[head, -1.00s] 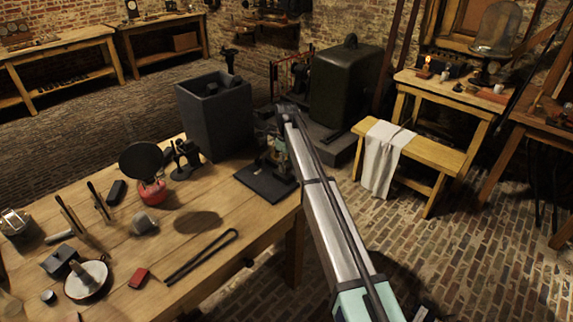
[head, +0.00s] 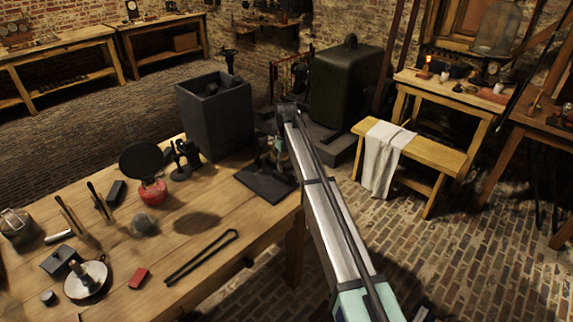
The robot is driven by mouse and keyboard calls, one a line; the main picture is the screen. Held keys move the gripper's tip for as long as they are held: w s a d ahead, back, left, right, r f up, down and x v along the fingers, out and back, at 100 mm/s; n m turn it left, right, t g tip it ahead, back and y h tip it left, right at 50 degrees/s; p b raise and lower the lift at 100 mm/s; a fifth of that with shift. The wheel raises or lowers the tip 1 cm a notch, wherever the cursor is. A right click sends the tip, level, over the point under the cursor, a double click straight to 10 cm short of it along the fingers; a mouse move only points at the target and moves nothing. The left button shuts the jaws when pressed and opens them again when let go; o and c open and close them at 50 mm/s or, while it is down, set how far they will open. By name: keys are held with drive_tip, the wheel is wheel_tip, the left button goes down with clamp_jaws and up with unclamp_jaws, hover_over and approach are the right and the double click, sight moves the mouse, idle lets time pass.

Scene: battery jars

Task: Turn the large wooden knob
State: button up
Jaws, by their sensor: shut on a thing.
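My gripper (head: 275,151) is at the far right corner of the wooden workbench, over a small apparatus on a dark square base (head: 264,186). My arm comes in from the lower right and covers much of the apparatus. The gripper is small and dark here, and it is shut on a part of the apparatus that appears to be the large wooden knob. The knob itself is hidden by the gripper and arm, so its angle cannot be told.
A dark open box (head: 215,115) stands just left of the apparatus. A red-based burner (head: 152,192), black tongs (head: 201,257) and a small red block (head: 138,277) lie on the workbench (head: 235,275). A large dark green casing (head: 346,85) stands behind the gripper.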

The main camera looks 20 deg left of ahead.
sight(287, 165)
drive_tip(key=shift+s+f, duration=0.1)
drive_tip(key=shift+s, duration=0.05)
drive_tip(key=o, duration=1.1)
drive_tip(key=shift+o, duration=0.2)
drive_tip(key=shift+r, duration=0.5)
wheel_tip(287, 165, up, 11)
drive_tip(key=shift+d, duration=0.1)
